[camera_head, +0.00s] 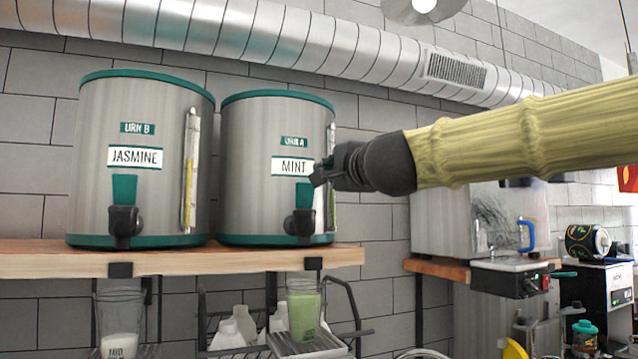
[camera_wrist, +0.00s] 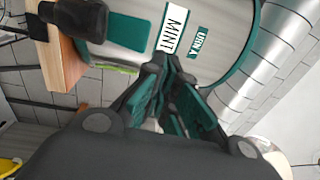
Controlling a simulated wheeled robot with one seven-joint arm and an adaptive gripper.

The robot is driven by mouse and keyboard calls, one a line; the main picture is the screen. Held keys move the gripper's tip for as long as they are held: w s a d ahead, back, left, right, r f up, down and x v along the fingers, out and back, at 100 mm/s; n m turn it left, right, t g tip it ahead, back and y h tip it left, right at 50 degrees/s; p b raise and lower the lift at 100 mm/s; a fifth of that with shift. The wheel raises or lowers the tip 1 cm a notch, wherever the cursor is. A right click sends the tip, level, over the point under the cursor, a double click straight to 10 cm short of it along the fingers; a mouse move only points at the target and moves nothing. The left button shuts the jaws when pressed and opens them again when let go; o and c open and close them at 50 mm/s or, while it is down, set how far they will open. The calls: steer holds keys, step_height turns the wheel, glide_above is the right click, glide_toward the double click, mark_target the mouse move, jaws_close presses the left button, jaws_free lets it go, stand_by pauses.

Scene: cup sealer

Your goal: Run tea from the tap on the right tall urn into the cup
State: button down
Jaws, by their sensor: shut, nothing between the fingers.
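The right tall urn, URN A MINT (camera_head: 262,160), is a steel cylinder with teal bands on a wooden shelf. Its black tap (camera_head: 299,224) has a teal lever (camera_head: 305,194) standing upright; the lever also shows in the wrist view (camera_wrist: 128,31). A clear cup (camera_head: 304,312) stands below the shelf under this tap, with green liquid in it. No stream shows between tap and cup. My gripper (camera_head: 316,177) is by the right edge of the MINT label, above the tap and apart from its lever. Its fingers (camera_wrist: 168,72) are together and empty.
URN B JASMINE (camera_head: 140,165) stands to the left, with a cup of white liquid (camera_head: 122,318) below it. The wooden shelf (camera_head: 190,262) ends right of the mint urn. A black metal frame (camera_head: 352,300) flanks the cup's right side. A silver duct (camera_head: 270,40) runs above.

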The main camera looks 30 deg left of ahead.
steer(key=s+d+r+b, duration=0.1)
steer(key=s+d+b, duration=0.1)
steer(key=s+d, duration=0.3)
steer(key=shift+d+r, duration=0.1)
steer(key=shift+r, duration=0.05)
stand_by(1.7)
